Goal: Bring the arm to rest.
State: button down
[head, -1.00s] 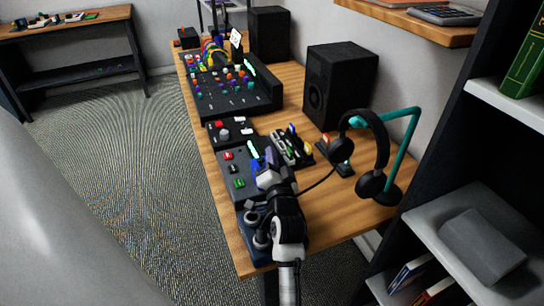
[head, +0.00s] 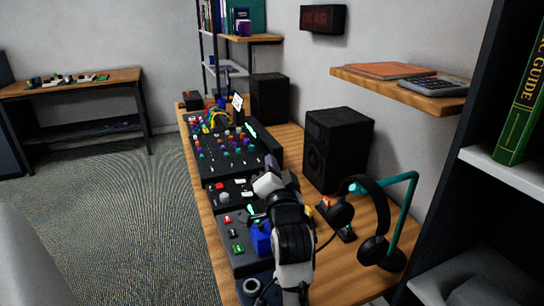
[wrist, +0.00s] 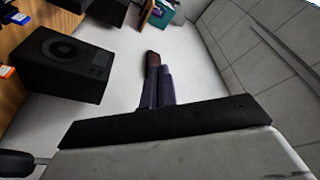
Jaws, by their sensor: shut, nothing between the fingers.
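My arm (head: 292,240) rises over the near part of the wooden desk in the head view, bent at a joint. Its pale end part (head: 268,184) is above the black control boxes. The fingers cannot be made out there. In the wrist view my gripper (wrist: 153,62) shows as two dark fingers side by side, shut with nothing between them. They stand clear of any object, with the pale wall behind them. My arm hides part of the desk and the small parts tray.
The desk (head: 232,290) carries a mixer (head: 232,150), a near control box (head: 232,262), a speaker (head: 335,150) and headphones (head: 372,250) on a teal stand. A wall shelf (head: 400,88) holds a calculator. Open floor (head: 130,220) lies left of the desk.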

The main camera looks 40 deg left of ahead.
jog(key=shift+r, duration=1.3)
